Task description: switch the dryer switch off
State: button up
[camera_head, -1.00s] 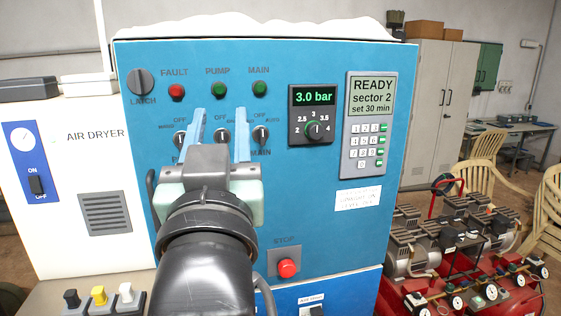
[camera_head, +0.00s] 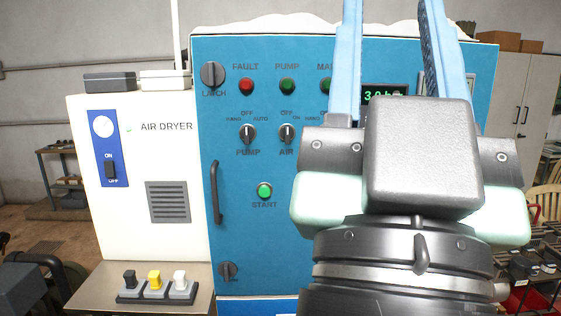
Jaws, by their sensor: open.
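The dryer switch (camera_head: 110,170) is a black rocker on the blue panel (camera_head: 121,150) of the white air dryer cabinet (camera_head: 170,205), at the left of the head view. ON is printed above it and OFF below it. Its exact rocker position is too small to tell. A round white gauge (camera_head: 103,127) sits above it. My gripper (camera_head: 390,45) is at the right, in front of the blue control cabinet, with its two light blue fingers pointing up and spread apart. It is empty and well to the right of the switch, apart from it.
The blue control cabinet (camera_head: 250,250) carries a LATCH knob (camera_head: 212,74), lamps, selector knobs, a green START button (camera_head: 264,190) and a dark handle (camera_head: 215,192). Black, yellow and white switches (camera_head: 155,285) stand on a ledge below the dryer. The dryer front is unobstructed.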

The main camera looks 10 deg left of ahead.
aim_at(110, 171)
jog(key=k+j+u, duration=0.1)
jog(key=u, duration=0.25)
jog(key=k+j+u, duration=0.1)
jog(key=u, duration=0.25)
jog(key=j+u, duration=0.35)
jog(key=k+l, duration=0.05)
jog(key=l, duration=0.05)
